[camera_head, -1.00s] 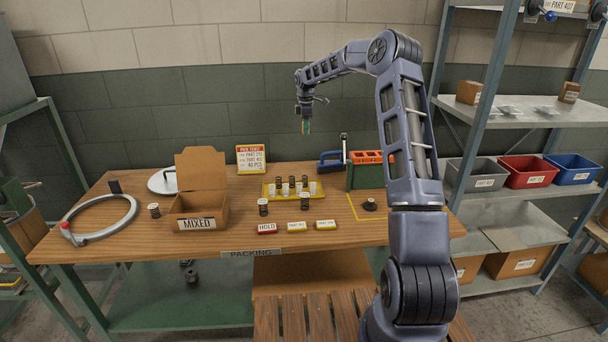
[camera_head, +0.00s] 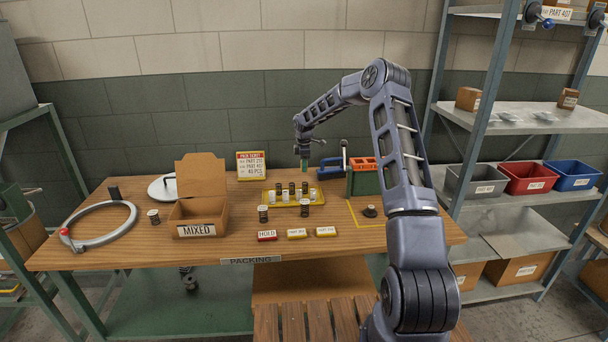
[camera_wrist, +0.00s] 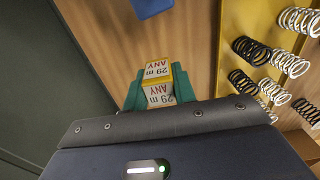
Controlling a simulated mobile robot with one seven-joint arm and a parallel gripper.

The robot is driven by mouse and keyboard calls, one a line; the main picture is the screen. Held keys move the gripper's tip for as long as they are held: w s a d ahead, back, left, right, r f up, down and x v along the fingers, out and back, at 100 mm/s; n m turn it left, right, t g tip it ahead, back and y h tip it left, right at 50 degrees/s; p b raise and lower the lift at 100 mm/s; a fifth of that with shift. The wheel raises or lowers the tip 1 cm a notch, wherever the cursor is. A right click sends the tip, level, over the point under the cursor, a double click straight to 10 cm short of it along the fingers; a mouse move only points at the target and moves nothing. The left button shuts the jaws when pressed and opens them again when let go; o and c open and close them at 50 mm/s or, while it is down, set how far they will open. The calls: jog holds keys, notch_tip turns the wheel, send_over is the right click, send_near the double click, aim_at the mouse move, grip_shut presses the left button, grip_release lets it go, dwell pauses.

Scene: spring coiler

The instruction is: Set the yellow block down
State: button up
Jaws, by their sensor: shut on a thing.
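The yellow block (camera_wrist: 157,83) is between the green fingers of my gripper (camera_wrist: 159,90) in the wrist view, with white labels reading "29 m ANY". My gripper is shut on it. In the head view my gripper (camera_head: 304,164) hangs over the back part of the wooden table (camera_head: 345,270), just behind the yellow tray (camera_head: 268,198). The held block is too small to make out there, and I cannot tell whether it touches the table.
The tray (camera_wrist: 240,25) holds several black and white springs close to the right of my gripper. Labelled blocks (camera_head: 297,233) line the front edge. An open "MIXED" carton (camera_head: 197,214) is left.

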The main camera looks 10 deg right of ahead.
aim_at(304, 179)
jog(key=shift+f, duration=2.2)
jog(key=shift+f, duration=0.1)
jog(key=o, duration=0.9)
jog(key=shift+o, duration=0.2)
